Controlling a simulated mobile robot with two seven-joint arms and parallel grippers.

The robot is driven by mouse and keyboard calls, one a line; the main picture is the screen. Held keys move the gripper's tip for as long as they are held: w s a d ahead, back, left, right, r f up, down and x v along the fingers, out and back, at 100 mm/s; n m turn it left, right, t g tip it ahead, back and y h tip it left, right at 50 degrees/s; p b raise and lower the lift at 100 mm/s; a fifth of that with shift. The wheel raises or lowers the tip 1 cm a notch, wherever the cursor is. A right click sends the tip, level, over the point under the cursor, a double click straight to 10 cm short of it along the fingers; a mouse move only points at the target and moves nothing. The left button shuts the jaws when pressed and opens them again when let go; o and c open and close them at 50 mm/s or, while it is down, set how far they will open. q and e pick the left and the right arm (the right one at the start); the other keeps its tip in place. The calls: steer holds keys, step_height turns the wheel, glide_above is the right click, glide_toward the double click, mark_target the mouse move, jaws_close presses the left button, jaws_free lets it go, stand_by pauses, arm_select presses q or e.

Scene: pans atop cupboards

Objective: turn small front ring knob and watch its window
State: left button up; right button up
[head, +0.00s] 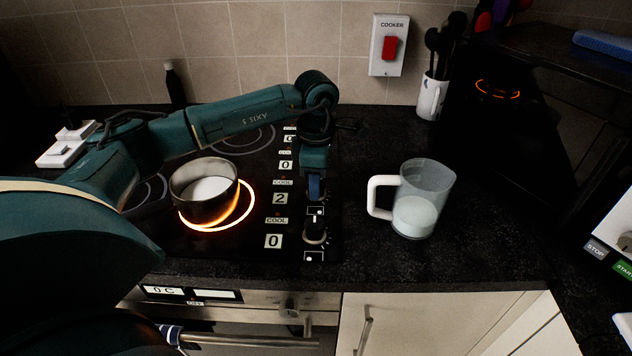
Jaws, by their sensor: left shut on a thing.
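My left gripper (314,188) reaches down from above onto the hob's right-hand control strip. It is shut on a knob that its fingers mostly hide. Level with it, a white window (280,198) reads 2. Another black knob (315,232) stands nearer the front, and the window (273,241) level with it reads 0. Two windows farther back read 0. Small labels beside the windows read COOL where legible. A front ring (249,207) glows orange under a steel pan (204,207) with white contents. My right gripper is not in view.
A clear jug (424,205) with white contents stands on the dark worktop right of the hob. A mug of utensils (431,97) is at the back. A red cooker switch (390,47) is on the tiled wall. The worktop's front right is clear.

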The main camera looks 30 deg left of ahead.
arm_select(q)
steer(key=shift+r, duration=0.1)
stand_by(0.3)
steer(key=o, duration=1)
steer(key=shift+c, duration=0.2)
step_height(320, 180, up, 13)
steer(key=b, duration=0.1)
